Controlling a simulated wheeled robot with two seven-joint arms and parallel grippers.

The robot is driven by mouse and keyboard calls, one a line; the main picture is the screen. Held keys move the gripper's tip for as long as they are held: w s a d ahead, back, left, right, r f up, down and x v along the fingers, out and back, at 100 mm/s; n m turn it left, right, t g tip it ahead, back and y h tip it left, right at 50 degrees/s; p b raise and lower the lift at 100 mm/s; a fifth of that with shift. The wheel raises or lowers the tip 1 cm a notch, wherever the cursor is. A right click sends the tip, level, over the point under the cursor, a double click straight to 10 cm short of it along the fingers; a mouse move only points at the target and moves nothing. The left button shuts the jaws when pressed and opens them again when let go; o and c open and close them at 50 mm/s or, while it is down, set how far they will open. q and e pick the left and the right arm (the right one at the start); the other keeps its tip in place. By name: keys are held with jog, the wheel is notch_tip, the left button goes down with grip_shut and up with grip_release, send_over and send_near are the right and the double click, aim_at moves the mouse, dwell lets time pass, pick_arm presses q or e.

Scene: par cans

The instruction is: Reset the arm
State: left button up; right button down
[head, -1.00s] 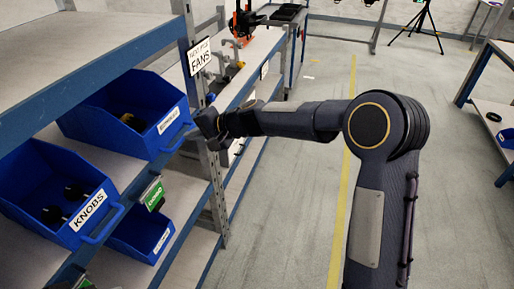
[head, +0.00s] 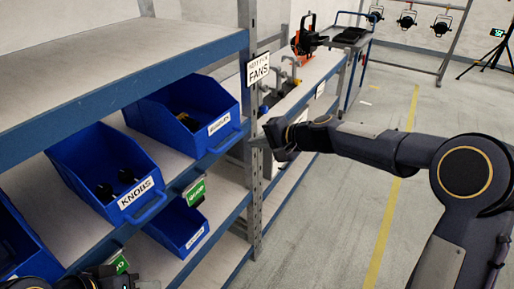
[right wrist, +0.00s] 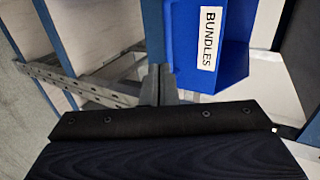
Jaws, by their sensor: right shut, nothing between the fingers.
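My right arm reaches in from the right in the head view. Its gripper (head: 262,142) is shut and empty, beside the shelf's upright post and just right of the bundles bin (head: 222,135).
Blue shelving (head: 150,98) fills the left, with a KNOBS bin (head: 85,190) holding dark knobs and a smaller blue bin (head: 180,228) below. A FANS sign (head: 258,69) hangs on the post. Lamps hang on a rack at the back. Floor with a yellow line (head: 385,220) is clear.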

jog(key=s+d+r+n+h, duration=0.1)
jog(key=s+d+r, duration=0.1)
jog(key=s+d, duration=0.55)
jog(key=s+d+r+n+h, duration=0.2)
jog(key=s+d, duration=0.3)
jog(key=s, duration=0.6)
jog(key=s+d+f+n+h, duration=0.1)
jog(key=s+f, duration=0.3)
jog(key=s, duration=0.5)
jog(key=s+d+f+n+g+h, duration=0.1)
jog(key=s+d+f, duration=0.3)
jog(key=s, duration=0.5)
jog(key=shift+d+f+h+b, duration=0.15)
jog(key=shift+f+h+b, duration=0.25)
jog(key=shift+f+h, duration=0.35)
